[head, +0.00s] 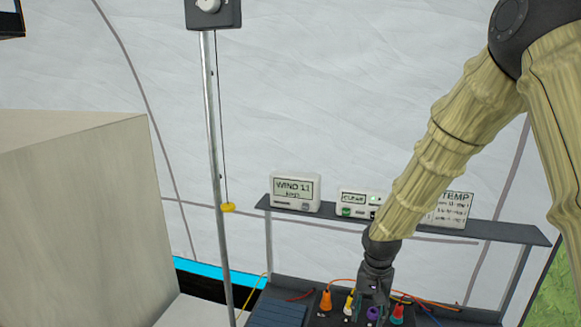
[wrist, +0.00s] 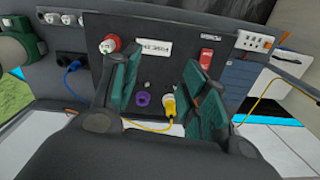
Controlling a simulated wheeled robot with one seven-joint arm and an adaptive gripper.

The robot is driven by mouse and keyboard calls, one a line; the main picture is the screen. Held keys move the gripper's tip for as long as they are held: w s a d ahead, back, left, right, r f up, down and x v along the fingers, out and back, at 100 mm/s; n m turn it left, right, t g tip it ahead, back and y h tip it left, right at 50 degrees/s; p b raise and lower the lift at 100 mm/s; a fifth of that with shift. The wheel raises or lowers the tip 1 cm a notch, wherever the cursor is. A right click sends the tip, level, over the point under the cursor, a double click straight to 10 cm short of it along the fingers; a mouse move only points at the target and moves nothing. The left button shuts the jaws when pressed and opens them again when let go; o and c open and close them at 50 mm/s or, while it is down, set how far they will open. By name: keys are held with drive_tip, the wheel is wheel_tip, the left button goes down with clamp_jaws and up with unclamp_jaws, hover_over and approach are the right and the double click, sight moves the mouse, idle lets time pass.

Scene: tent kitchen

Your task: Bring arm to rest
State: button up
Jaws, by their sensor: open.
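My arm hangs down from the upper right in the head view, with my gripper (head: 372,308) low over a dark panel of coloured plugs. In the wrist view my gripper (wrist: 160,68) is open, its two green-padded fingers wide apart and nothing held between them. The dark panel (wrist: 185,78) faces the fingers. A yellow plug with a yellow cord (wrist: 169,104) and a purple ring-shaped socket (wrist: 144,99) show between the fingers. Whether a finger touches the panel cannot be told.
A shelf (head: 490,231) above the panel carries a wind display (head: 295,190), a "CLEAR" display (head: 352,199) and a temperature display (head: 452,208). A metal pole (head: 214,130) stands left of it. A pale box (head: 75,215) fills the left side. A red switch (wrist: 206,58) is on the panel.

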drive_tip(key=s+f+n, duration=0.1)
drive_tip(key=s+f, duration=0.5)
drive_tip(key=f, duration=0.4)
drive_tip(key=s+f+n, duration=0.1)
drive_tip(key=s+f, duration=0.5)
drive_tip(key=f, duration=0.3)
drive_tip(key=s+d+f+n, duration=0.1)
drive_tip(key=s+f, duration=0.5)
drive_tip(key=s, duration=0.5)
drive_tip(key=s+d+f+n, duration=0.15)
drive_tip(key=s+f, duration=0.45)
drive_tip(key=s, duration=0.6)
wheel_tip(320, 180, down, 6)
drive_tip(key=b, duration=0.6)
drive_tip(key=shift+d+b, duration=0.2)
drive_tip(key=shift+b, duration=0.1)
